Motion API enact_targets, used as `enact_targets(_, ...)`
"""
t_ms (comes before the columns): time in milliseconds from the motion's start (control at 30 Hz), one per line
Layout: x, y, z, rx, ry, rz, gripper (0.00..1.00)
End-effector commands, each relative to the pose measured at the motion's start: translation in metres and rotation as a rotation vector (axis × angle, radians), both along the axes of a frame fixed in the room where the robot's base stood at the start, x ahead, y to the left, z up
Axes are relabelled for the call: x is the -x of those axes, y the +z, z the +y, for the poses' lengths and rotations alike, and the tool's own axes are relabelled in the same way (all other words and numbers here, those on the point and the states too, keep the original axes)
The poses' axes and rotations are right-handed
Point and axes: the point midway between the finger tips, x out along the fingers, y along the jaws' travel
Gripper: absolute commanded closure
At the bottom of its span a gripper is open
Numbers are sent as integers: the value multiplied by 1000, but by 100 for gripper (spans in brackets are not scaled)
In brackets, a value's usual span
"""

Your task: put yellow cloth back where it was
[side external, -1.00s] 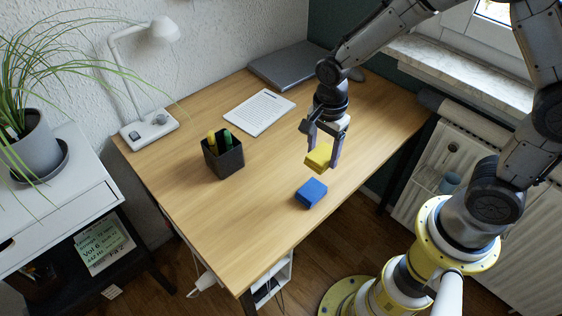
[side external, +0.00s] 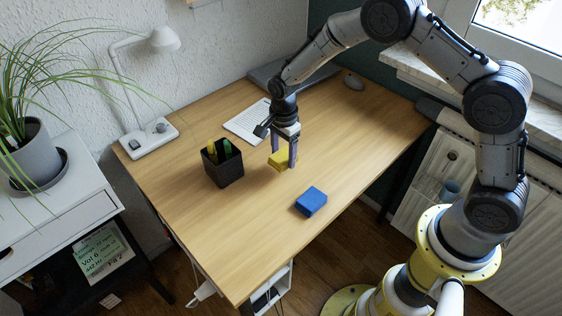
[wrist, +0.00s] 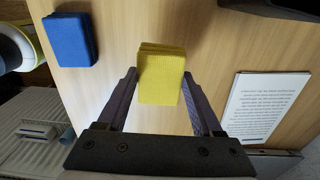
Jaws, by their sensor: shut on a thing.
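The yellow cloth (side external: 278,162) is a small folded block. In the side view my gripper (side external: 282,160) points down with its fingers on either side of it, at or just above the desk between the pen holder and the blue cloth. In the wrist view the yellow cloth (wrist: 162,76) sits between the two fingers of my gripper (wrist: 160,98), which is shut on it. The blue cloth (side external: 311,201), a similar folded block, lies on the desk nearer the front edge; it also shows in the wrist view (wrist: 70,40).
A black pen holder (side external: 223,168) stands left of my gripper. A printed sheet (side external: 247,122) and a grey laptop-like slab (side external: 270,72) lie behind. A white lamp (side external: 150,138) stands at the back left. The wooden desk (side external: 235,225) is clear at front left.

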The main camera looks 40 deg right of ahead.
Motion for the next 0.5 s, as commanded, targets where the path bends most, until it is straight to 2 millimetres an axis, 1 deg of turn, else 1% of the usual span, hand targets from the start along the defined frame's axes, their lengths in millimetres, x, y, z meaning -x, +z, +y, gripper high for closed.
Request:
enact_targets(167,-6,-8,1,0,0,-1,77)
enact_targets(400,-8,-37,1,0,0,0,77)
enact_targets(500,-8,-41,1,0,0,-1,77)
